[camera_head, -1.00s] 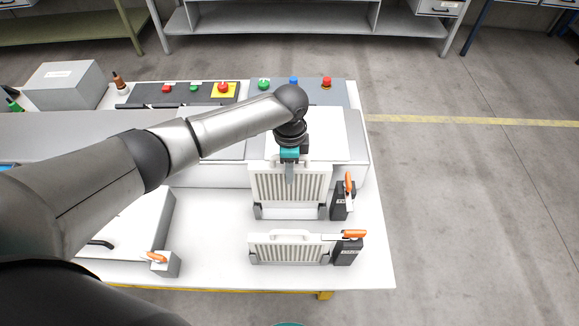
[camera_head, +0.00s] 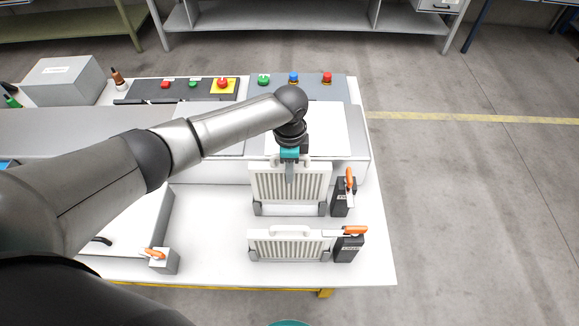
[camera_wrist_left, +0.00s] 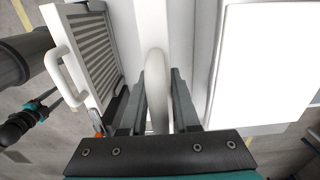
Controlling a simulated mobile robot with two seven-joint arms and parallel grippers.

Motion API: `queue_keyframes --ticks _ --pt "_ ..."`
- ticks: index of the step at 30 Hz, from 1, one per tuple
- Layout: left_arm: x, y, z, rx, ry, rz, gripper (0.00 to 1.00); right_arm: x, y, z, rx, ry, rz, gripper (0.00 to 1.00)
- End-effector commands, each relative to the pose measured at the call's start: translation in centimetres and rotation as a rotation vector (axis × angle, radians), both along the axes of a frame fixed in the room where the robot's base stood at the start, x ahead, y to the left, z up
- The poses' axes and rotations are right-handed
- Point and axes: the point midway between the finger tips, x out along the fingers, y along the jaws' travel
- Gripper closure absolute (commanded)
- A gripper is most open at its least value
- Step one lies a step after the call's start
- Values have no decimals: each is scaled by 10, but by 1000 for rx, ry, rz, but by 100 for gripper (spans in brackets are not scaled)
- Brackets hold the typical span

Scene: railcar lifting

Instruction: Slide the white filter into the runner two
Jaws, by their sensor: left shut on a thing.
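My left gripper (camera_head: 290,172) is shut on the top handle of a white ribbed filter (camera_head: 291,184). That handle (camera_wrist_left: 157,90) lies between the fingers in the left wrist view. The filter is upright, its lower part between two dark grey brackets of the rear runner (camera_head: 258,208); a pale strip shows below its ribs. I cannot tell if it touches the bottom. Beside this runner, a dark clamp block (camera_head: 341,204) has its orange lever raised. A teal sliver at the bottom edge (camera_head: 288,323) may be my right gripper; its fingers are hidden.
A second white filter (camera_head: 290,246) sits in the front runner, its clamp (camera_head: 349,249) with the orange lever lying across. A button panel (camera_head: 180,92) and a grey box (camera_head: 66,80) stand behind.

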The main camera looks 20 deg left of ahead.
Motion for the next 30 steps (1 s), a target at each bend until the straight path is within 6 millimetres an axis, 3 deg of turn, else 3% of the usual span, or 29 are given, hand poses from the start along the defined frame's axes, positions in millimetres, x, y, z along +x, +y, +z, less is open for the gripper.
queue_keyframes --ticks 30 --pt "0 0 -26 -1 -1 -1 100 0 0 -18 0 0 0 40"
